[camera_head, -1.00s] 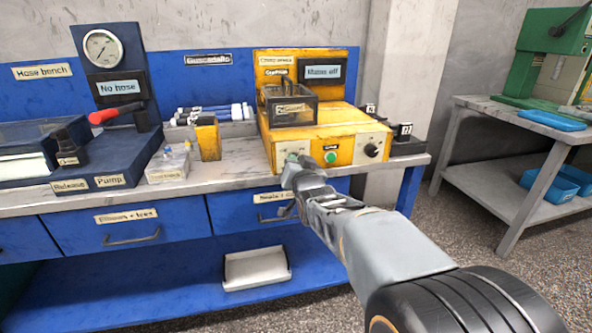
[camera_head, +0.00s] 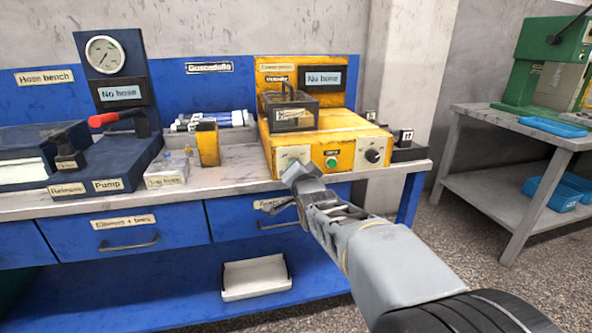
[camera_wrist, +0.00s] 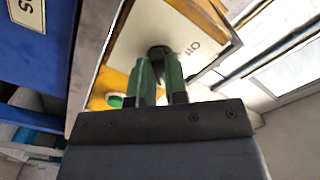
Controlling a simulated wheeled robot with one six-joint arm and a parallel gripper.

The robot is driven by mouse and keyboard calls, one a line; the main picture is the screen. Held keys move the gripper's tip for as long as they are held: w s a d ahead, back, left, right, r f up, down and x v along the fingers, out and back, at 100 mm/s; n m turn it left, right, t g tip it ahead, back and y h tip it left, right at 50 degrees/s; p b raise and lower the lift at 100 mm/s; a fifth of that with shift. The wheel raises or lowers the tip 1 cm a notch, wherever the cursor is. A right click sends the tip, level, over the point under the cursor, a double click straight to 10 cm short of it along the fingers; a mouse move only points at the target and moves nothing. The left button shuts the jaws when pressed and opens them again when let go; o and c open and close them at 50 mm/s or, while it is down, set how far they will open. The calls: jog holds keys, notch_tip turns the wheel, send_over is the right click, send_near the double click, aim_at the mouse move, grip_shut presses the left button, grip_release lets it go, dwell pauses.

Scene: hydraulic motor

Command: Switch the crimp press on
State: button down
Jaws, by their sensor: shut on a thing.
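The yellow crimp press (camera_head: 345,140) stands on the bench, and its display (camera_head: 323,78) appears to read "No hose". Its front has a green button (camera_head: 331,162), a dark dial (camera_head: 373,156) at the right and a pale switch plate (camera_head: 291,155) at the left. My gripper (camera_head: 297,174) is at that plate and hides its knob in the head view. In the wrist view my gripper's green fingers (camera_wrist: 160,78) are shut on a small dark knob (camera_wrist: 159,50) on the pale plate (camera_wrist: 190,35). The green button (camera_wrist: 115,100) shows beside them.
A dark lidded guard (camera_head: 292,112) sits on the press. The pump (camera_head: 110,165) with a red lever, a yellow holder (camera_head: 208,143) and a small clear box (camera_head: 166,172) stand to the left. Blue drawers (camera_head: 125,231) lie below; a second table (camera_head: 560,135) is at the right.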

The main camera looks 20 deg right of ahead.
jog(key=shift+r, duration=0.15)
jog(key=c, duration=1.1)
grip_release()
jog(key=shift+c, duration=0.2)
